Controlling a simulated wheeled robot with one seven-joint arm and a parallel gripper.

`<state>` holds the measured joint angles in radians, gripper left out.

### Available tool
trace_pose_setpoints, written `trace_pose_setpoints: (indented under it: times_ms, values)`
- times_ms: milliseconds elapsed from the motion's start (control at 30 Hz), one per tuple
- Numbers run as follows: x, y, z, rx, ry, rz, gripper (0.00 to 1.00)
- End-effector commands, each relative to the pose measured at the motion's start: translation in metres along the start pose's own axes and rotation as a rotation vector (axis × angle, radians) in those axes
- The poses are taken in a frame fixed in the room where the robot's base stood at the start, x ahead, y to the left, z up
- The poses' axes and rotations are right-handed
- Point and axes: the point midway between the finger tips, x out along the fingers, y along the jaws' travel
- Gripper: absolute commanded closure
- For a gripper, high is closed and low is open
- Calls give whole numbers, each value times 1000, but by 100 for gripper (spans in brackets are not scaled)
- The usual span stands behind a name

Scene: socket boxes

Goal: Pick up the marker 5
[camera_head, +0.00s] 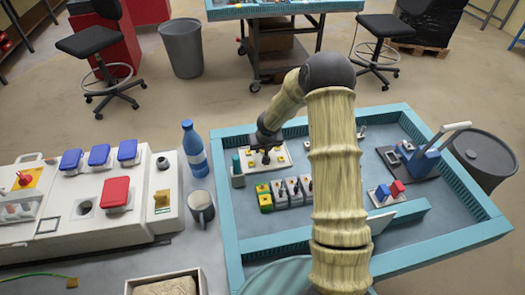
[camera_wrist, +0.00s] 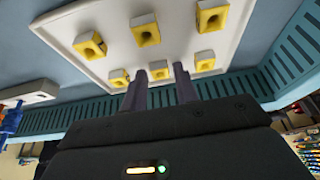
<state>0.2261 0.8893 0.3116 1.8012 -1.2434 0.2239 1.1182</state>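I cannot tell which thing is marker 5; no number or label is readable. A white board (camera_wrist: 120,42) with several yellow square blocks with holes fills the upper wrist view. It also shows on the blue bench in the head view (camera_head: 281,153). My gripper (camera_wrist: 160,88) is close to the board, with its two fingers apart and one yellow block (camera_wrist: 158,71) showing between their ends. Nothing is visibly held. In the head view my gripper (camera_head: 266,157) is over the board, partly hidden by my arm. I cannot tell whether the fingers touch the board.
A teal upright piece (camera_head: 237,168) stands left of the board. Yellow-green and grey boxes (camera_head: 280,194) stand in front. A blue lever tool (camera_head: 425,155) and red-blue switches (camera_head: 389,190) lie right. The bench has a raised teal rim (camera_head: 224,200). A bottle (camera_head: 194,149) and mug (camera_head: 201,205) stand left.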

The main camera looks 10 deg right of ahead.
Motion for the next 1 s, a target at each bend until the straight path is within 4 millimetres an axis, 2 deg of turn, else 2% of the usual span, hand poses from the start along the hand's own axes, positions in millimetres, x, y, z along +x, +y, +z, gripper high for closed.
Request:
trace_pose_setpoints:
  times_ms: [33,100,400,533,1000]
  values:
    - [0,0,0,0,0,0,80]
    - [0,0,0,0,0,0,92]
    - [-1,0,0,0,0,0,92]
    - [-8,0,-4,1,2,1,92]
    - [-82,1,-35,2,3,1,92]
